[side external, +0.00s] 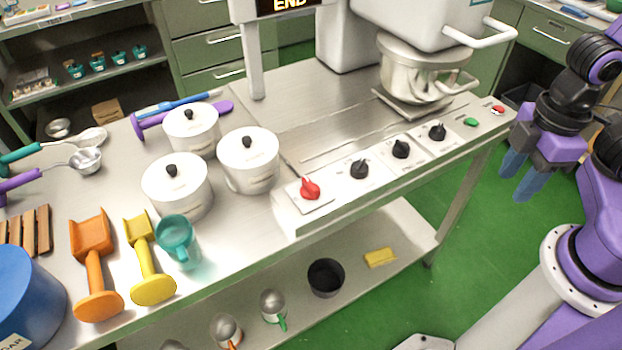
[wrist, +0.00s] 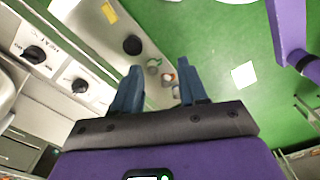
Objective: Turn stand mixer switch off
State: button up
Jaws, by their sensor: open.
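The white stand mixer (side external: 420,20) stands at the back right of the steel bench, with a steel bowl (side external: 412,70) under it. A front panel carries a red knob (side external: 310,188), three black knobs, a green button (side external: 470,122) and a red button (side external: 497,109). Which one is the mixer switch I cannot tell. Two black knobs (wrist: 35,54) show at the left of the wrist view. My gripper (side external: 521,176) is open and empty, with blue fingers pointing down, right of the panel's right end and apart from it. Its fingers (wrist: 160,80) also show in the wrist view.
Three lidded white pots (side external: 248,160) stand left of the panel, near a teal mug (side external: 178,241) and orange (side external: 93,264) and yellow (side external: 146,262) scoops. A lower shelf holds a dark pot (side external: 326,278) and yellow sponge (side external: 380,258). Green floor (side external: 500,260) is clear below my gripper.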

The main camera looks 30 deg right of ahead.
jog(key=shift+c, duration=0.3)
notch_tip(320, 180, up, 4)
jog(key=f+m, duration=0.1)
jog(key=m, duration=1.2)
send_over(310, 183)
notch_tip(310, 183, down, 16)
jog(key=shift+f, duration=0.15)
grip_shut()
